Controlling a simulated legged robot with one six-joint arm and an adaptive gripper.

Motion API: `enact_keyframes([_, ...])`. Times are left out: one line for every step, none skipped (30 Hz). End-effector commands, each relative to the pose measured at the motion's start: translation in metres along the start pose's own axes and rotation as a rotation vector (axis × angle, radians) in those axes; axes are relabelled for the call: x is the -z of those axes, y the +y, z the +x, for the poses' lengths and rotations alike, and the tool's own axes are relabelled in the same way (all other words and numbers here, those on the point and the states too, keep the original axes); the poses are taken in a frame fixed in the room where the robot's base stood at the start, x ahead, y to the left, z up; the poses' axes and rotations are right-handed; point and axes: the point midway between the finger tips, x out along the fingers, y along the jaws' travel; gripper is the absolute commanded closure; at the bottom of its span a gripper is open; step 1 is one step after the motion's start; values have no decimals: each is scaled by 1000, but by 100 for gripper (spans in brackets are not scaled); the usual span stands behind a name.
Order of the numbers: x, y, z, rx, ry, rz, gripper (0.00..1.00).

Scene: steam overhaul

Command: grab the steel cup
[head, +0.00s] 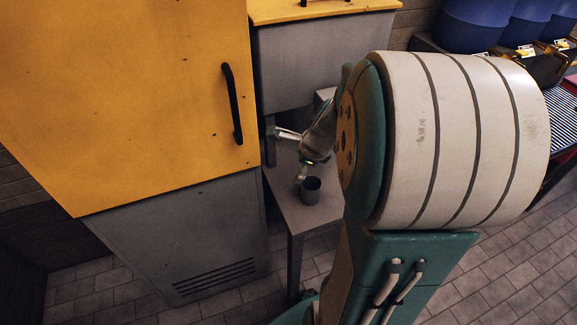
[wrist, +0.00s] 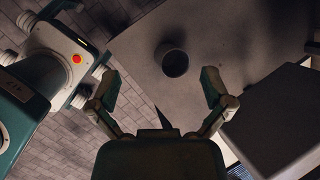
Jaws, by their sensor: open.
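The steel cup (head: 311,189) is a small dark grey cylinder. It stands upright on a grey table (head: 296,212) near its front edge in the head view. In the wrist view the cup (wrist: 175,63) shows from above, ahead of the fingertips and between their lines. My gripper (wrist: 160,85) is open and empty, its two green fingers spread wide. In the head view my gripper (head: 304,170) is small and sits just behind the cup; the large arm link hides part of the table to the right.
A yellow and grey cabinet (head: 160,110) with a black handle stands close at left of the table. A grey box (wrist: 272,122) lies near the right finger in the wrist view. Blue barrels (head: 480,22) stand at the back right. Tiled floor (head: 500,250) is open in front.

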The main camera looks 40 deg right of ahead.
Motion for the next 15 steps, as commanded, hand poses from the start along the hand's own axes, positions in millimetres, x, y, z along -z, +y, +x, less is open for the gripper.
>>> enact_keyframes([15, -6, 10, -1, 5, 121, 0])
enact_keyframes([23, -9, 14, 2, 7, 193, 0])
enact_keyframes([32, -12, 20, 5, 8, 286, 0])
enact_keyframes([39, -14, 24, 9, 11, 350, 0])
enact_keyframes([45, -16, 28, 12, 12, 410, 0])
enact_keyframes([53, -18, 32, 16, 14, 482, 0])
enact_keyframes([58, -18, 35, 19, 16, 529, 0])
enact_keyframes([62, -20, 37, 22, 17, 572, 0])
enact_keyframes([68, -21, 40, 24, 18, 618, 0])
enact_keyframes([70, -21, 41, 26, 18, 644, 0])
enact_keyframes([72, -22, 42, 28, 18, 666, 0])
enact_keyframes([74, -22, 44, 30, 19, 686, 0])
enact_keyframes([76, -22, 46, 30, 19, 695, 0])
enact_keyframes([76, -22, 48, 30, 19, 701, 0])
enact_keyframes([77, -23, 52, 29, 19, 704, 0])
